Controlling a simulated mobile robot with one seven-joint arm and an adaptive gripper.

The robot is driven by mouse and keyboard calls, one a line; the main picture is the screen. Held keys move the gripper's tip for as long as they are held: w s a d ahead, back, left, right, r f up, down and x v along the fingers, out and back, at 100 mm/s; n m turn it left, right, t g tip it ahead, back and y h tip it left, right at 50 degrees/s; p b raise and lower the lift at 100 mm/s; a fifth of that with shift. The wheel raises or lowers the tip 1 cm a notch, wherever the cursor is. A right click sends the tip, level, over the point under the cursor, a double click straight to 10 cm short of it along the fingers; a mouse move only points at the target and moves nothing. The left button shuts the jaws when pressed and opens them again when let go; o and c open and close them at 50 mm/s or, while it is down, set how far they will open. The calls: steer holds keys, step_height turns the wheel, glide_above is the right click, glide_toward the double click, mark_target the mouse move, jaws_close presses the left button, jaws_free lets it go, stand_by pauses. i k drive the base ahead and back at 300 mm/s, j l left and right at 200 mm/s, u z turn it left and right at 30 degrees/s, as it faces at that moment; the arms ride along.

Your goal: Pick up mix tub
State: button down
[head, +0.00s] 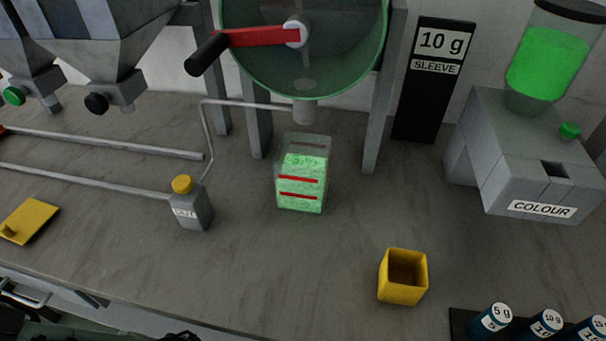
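The mix tub, as I take it, is a clear square tub (302,180) standing upright on the grey bench below the spout of a green drum. It is filled most of the way with pale green granules and has red lines across its front. Its upper part looks empty and see-through. I cannot make out my gripper in the head view, so its place and state do not show.
The green drum (340,75) with a red crank stands on grey legs behind the tub. An open yellow box (403,277) stands front right. The COLOUR machine (520,165) is right. Bench in front is clear.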

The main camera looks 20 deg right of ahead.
mark_target(301, 161)
steer(key=k+j+z, duration=0.1)
steer(key=k+j, duration=0.15)
steer(key=j, duration=0.2)
steer(key=k+j+z, duration=0.15)
steer(key=k+j, duration=0.15)
steer(key=j, duration=0.15)
steer(key=k+j+z, duration=0.1)
steer(key=k+j, duration=0.2)
steer(key=j, duration=0.15)
